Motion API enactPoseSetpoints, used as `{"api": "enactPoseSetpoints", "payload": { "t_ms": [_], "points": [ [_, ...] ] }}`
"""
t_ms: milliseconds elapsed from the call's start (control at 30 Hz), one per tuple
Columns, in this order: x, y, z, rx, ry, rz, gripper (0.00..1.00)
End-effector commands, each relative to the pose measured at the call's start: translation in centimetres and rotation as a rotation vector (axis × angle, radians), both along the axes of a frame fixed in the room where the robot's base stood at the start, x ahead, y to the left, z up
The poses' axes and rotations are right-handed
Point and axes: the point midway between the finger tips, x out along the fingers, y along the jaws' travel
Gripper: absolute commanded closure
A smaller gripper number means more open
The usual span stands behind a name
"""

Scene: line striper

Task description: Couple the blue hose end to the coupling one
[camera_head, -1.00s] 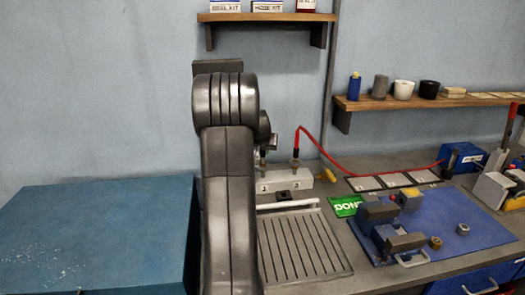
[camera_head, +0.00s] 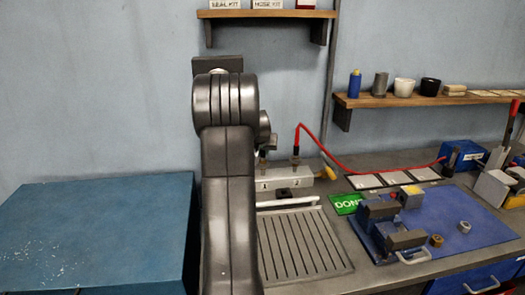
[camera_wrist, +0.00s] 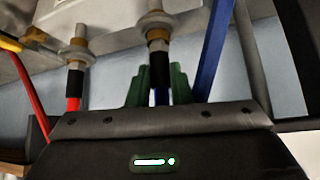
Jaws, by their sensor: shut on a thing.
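My gripper (camera_wrist: 160,90) has green fingers closed around the black sleeve of the blue hose end (camera_wrist: 160,70) in the wrist view. The blue hose (camera_wrist: 214,55) shows to the right of the fingers. Above the sleeve, a brass collar lines up with coupling one (camera_wrist: 155,22); I cannot tell whether it is fully seated. In the head view my arm hides the gripper and the blue hose. Coupling one (camera_head: 262,163) stands at the left of the grey block (camera_head: 308,184), just right of my arm, partly hidden.
The red hose (camera_head: 343,165) is on coupling two (camera_head: 295,161); its end (camera_wrist: 76,82) shows left of my gripper. A yellow handle (camera_head: 328,173) is at the block's right. A ribbed tray (camera_head: 305,245) lies in front. A blue mat (camera_head: 465,215) with a vise (camera_head: 380,225) is to the right.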

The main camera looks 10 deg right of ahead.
Motion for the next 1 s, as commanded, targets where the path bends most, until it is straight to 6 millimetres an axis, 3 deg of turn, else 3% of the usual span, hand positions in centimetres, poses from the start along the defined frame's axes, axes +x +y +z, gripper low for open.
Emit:
{"api": "enactPoseSetpoints", "payload": {
  "t_ms": [233,267,367,567,667,1000],
  "points": [
    [0.00,0.00,-0.68,0.000,0.000,0.000,1.00],
    [-0.01,0.00,-0.61,0.000,0.001,0.000,0.77],
    [-0.01,0.00,-0.59,0.000,0.001,0.000,0.58],
    [0.00,0.00,-0.55,0.000,0.000,0.000,0.56],
    [-0.02,-0.01,-0.57,0.000,0.001,0.000,0.41],
    [-0.16,0.04,-0.31,0.000,0.000,0.000,0.41]
  ]
}}
